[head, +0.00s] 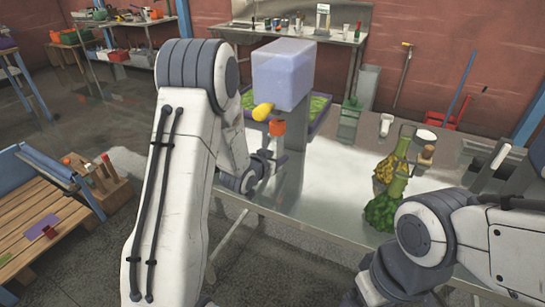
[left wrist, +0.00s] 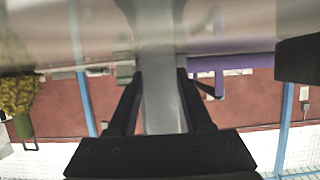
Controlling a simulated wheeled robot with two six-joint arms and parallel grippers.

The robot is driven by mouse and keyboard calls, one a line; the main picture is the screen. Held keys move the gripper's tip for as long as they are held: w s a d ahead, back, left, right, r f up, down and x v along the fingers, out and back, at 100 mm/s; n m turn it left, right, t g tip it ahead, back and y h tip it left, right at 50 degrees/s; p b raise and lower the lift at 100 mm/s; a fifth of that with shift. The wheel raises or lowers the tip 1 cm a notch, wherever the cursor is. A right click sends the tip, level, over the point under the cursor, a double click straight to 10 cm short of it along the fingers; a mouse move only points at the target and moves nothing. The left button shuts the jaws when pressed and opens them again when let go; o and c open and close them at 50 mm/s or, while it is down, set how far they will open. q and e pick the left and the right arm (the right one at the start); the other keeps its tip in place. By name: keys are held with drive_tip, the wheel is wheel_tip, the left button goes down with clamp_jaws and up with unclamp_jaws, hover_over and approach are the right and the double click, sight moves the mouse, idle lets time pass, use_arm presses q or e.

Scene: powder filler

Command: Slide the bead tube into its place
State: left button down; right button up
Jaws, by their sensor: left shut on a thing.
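My left gripper (head: 273,160) is shut on a slim upright piece with an orange top (head: 277,128), which I take as the bead tube. Its lower part is mostly hidden by my gripper and wrist. The orange top is just below the yellow spout (head: 263,111) of the filler, whose pale translucent hopper (head: 283,70) sits on a grey post (head: 293,125). In the left wrist view, upside down, the dark fingers (left wrist: 160,98) flank a grey upright; I cannot tell tube from post there. My right arm is at lower right, its gripper out of view.
The steel table (head: 320,190) has clear room in front of the filler. A purple-rimmed tray (head: 318,115) with green contents is behind the post. A wooden bench (head: 40,220) is at left.

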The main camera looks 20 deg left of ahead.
use_arm(q)
drive_tip(key=shift+c, duration=1.2)
unclamp_jaws()
drive_tip(key=shift+s, duration=0.1)
drive_tip(key=shift+s+a+r, duration=0.1)
drive_tip(key=shift+s+a, duration=0.05)
drive_tip(key=shift+s, duration=0.1)
drive_tip(key=b+v, duration=0.1)
drive_tip(key=v, duration=0.6)
drive_tip(key=s+b, duration=0.1)
drive_tip(key=b, duration=0.1)
drive_tip(key=shift+s+r+b, duration=0.1)
drive_tip(key=shift+r+b, duration=0.05)
drive_tip(key=shift+b, duration=0.2)
drive_tip(key=shift+s+r+b, duration=0.1)
drive_tip(key=shift+s+b, duration=0.1)
drive_tip(key=shift+b, duration=0.15)
drive_tip(key=shift+s+r+b, duration=0.3)
drive_tip(key=shift+s+b, duration=0.15)
